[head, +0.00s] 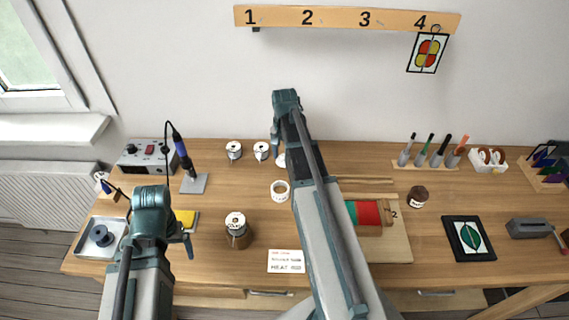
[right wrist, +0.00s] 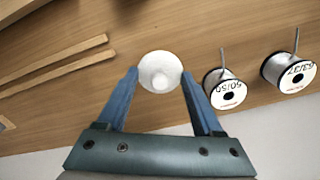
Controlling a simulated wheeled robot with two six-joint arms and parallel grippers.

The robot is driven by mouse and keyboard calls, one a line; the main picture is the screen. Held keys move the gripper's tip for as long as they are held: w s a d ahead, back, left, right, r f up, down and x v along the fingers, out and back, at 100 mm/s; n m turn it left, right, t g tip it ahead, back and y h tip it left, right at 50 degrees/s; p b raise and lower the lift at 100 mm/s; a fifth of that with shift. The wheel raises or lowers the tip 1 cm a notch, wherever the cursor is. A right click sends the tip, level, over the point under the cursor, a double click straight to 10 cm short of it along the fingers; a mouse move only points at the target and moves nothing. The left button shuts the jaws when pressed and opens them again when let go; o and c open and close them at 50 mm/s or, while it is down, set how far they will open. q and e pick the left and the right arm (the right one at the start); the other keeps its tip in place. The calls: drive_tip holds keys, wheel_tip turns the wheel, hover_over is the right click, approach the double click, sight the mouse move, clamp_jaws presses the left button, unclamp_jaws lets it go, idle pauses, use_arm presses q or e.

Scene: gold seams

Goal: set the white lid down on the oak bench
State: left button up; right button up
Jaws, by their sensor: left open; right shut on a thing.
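The white lid (right wrist: 160,72) is round with a small knob, held between the fingertips of my right gripper (right wrist: 161,82) in the right wrist view. In the head view a small white part of the lid (head: 281,160) shows by my right gripper (head: 277,140), near the back of the bench; my right arm hides part of it. The oak bench (head: 330,160) lies below it; I cannot tell whether the lid touches the wood. My left gripper (head: 188,240) is open at the bench's left side, near a yellow sponge (head: 186,220).
Two solder spools (right wrist: 225,88) (right wrist: 289,73) stand close beside the lid. Wooden strips (right wrist: 60,65) lie on its other side. Bare wood shows between the spools and the roll.

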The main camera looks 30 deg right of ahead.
sight(284, 155)
use_arm(q)
drive_tip(key=shift+f+b, duration=0.85)
drive_tip(key=shift+f, duration=0.45)
use_arm(e)
drive_tip(key=shift+f, duration=1.35)
use_arm(q)
drive_tip(key=shift+f, duration=0.2)
use_arm(e)
drive_tip(key=shift+f, duration=0.15)
drive_tip(key=o, duration=1.3)
use_arm(q)
drive_tip(key=shift+r, duration=0.15)
wheel_tip(284, 155, up, 12)
drive_tip(key=p, duration=1.2)
use_arm(e)
wheel_tip(284, 155, up, 12)
drive_tip(key=shift+r, duration=0.25)
drive_tip(key=shift+f, duration=0.15)
use_arm(q)
wheel_tip(284, 155, down, 12)
drive_tip(key=b, duration=1.2)
use_arm(e)
wheel_tip(284, 155, down, 12)
